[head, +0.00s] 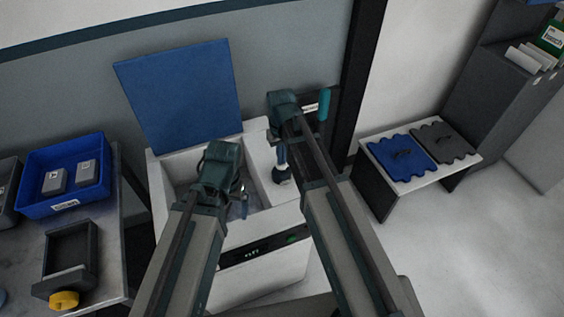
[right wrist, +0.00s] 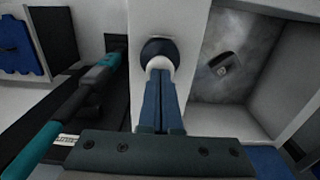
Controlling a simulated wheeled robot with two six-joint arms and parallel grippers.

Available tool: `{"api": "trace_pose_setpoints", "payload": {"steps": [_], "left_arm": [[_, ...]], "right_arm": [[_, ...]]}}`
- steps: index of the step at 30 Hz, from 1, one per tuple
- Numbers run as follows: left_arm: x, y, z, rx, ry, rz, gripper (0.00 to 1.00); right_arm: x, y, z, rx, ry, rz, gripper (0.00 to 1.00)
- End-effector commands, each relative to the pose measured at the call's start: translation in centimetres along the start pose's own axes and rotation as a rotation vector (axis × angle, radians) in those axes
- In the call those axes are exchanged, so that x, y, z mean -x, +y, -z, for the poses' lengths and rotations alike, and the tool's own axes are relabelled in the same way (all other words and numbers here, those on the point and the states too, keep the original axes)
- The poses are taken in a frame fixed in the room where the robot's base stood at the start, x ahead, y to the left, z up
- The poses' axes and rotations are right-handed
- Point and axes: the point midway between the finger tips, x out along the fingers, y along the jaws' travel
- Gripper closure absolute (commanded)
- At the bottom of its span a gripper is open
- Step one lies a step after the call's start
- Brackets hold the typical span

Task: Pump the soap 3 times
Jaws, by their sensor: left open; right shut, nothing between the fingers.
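The soap dispenser (head: 284,175), small and dark with a pale top, stands on the white rim right of the sink basin (head: 254,190). In the right wrist view the soap dispenser (right wrist: 157,49) is a dark round body with a white top. My right gripper (head: 282,156) is shut and empty above it. In the right wrist view the right gripper's blue fingertips (right wrist: 162,78) overlap the white top; I cannot tell whether they touch it. My left gripper (head: 241,203) is open over the basin, left of the soap.
A blue panel (head: 183,95) stands behind the sink. A teal-handled tool (head: 324,104) is right of my right gripper. A blue bin (head: 62,204) with grey items is on the left table. A low table at right holds blue (head: 401,157) and black (head: 443,142) plates.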

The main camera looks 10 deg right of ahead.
Motion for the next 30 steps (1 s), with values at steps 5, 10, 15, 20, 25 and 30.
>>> {"api": "trace_pose_setpoints", "payload": {"steps": [5,10,15,20,25,30], "left_arm": [[1.1,-0.1,-0.1,0.0,0.0,0.0,0.0],[1.9,-0.2,-0.1,0.0,0.0,0.0,0.0],[2.6,-0.2,-0.1,0.0,0.0,0.0,0.0],[2.5,-0.2,-0.1,0.0,0.0,0.0,0.0],[2.5,-0.2,-0.1,0.0,0.0,0.0,0.0],[2.5,-0.2,-0.1,0.0,0.0,0.0,0.0]], "right_arm": [[1.1,0.0,0.0,0.0,0.0,0.0,1.0],[2.0,0.0,0.0,0.0,0.0,0.0,1.0],[2.6,0.0,0.0,0.0,0.0,0.0,1.0],[2.5,0.0,0.0,0.0,0.0,0.0,1.0],[2.5,0.0,0.0,0.0,0.0,0.0,1.0],[2.5,0.0,0.0,0.0,0.0,0.0,1.0]]}}
